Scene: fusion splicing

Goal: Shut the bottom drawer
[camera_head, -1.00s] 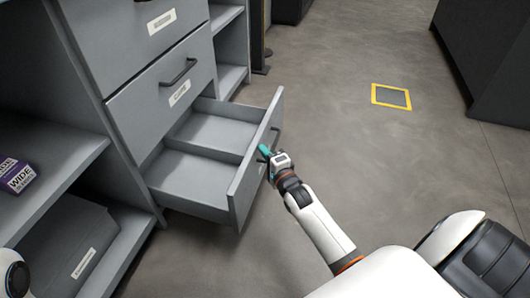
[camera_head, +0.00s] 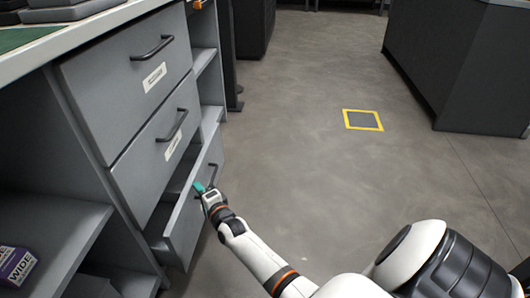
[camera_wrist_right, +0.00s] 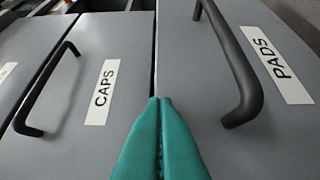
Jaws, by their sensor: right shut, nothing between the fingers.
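The bottom drawer (camera_head: 196,217) of the grey cabinet is still partly out, with a narrow strip of its inside showing. Its dark handle shows at the right of its front. My right gripper (camera_head: 201,188) is at the drawer's front, near the upper edge and handle. In the right wrist view its teal fingers (camera_wrist_right: 160,140) are shut together with nothing between them. That view shows a grey front with a dark handle (camera_wrist_right: 240,75) and a PADS label (camera_wrist_right: 280,65), beside a front labelled CAPS (camera_wrist_right: 101,92). My left gripper is not in view.
Two closed drawers (camera_head: 130,80) are above the bottom one, under a worktop (camera_head: 100,30). An open shelf at the left holds a purple box (camera_head: 15,265). Floor (camera_head: 300,150) to the right is clear, with a yellow-framed square (camera_head: 362,120) and a dark cabinet (camera_head: 460,70) beyond.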

